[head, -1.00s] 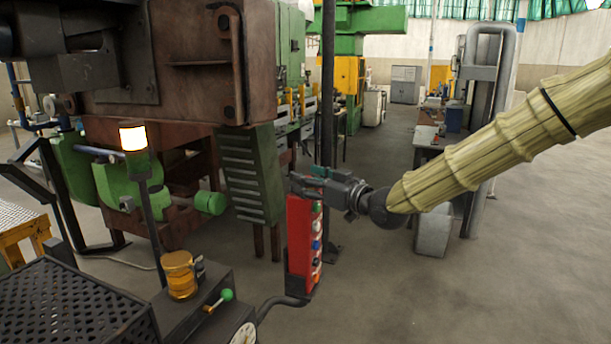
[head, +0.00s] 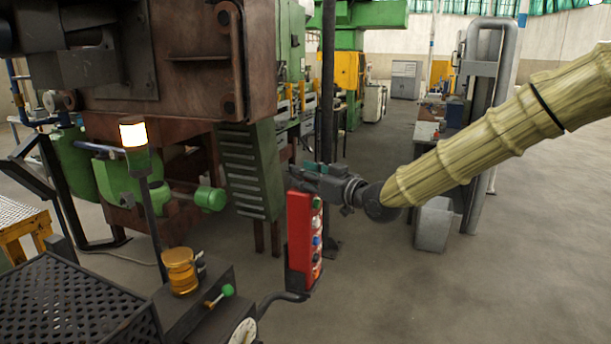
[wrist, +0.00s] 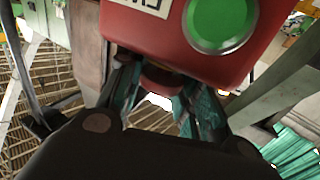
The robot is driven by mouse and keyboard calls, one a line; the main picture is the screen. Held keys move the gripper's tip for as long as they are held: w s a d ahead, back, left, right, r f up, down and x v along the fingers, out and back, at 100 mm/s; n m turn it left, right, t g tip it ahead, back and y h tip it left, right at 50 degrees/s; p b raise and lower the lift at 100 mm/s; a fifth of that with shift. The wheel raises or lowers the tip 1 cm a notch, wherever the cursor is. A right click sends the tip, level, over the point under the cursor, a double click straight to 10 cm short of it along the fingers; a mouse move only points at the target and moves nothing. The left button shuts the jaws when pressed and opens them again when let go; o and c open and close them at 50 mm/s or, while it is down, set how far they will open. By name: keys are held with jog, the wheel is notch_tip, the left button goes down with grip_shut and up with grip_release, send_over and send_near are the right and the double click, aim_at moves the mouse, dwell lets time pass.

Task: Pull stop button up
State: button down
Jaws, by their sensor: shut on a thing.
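The red control box (head: 301,235) stands upright on a dark bent arm, with a column of coloured buttons on its face. My gripper (head: 308,174) is at the top end of this box, coming in from the right. In the wrist view the box (wrist: 178,45) fills the top, with a large green button on its face. A dark red round stop button (wrist: 160,78) shows just below the box edge, between the teal fingers of my gripper (wrist: 152,92). The fingers are shut on it. They hide part of the button, so I cannot tell its exact height.
A dark post (head: 328,90) stands just behind the box. A brown and green machine fills the left, with a lit lamp (head: 133,135) and an amber jar (head: 180,271) in front. Open floor (head: 450,300) lies to the right.

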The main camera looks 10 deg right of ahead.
jog(key=shift+r, duration=0.7)
jog(key=c, duration=1)
grip_release()
jog(key=shift+c, duration=0.2)
jog(key=shift+d, duration=0.1)
jog(key=v, duration=1.2)
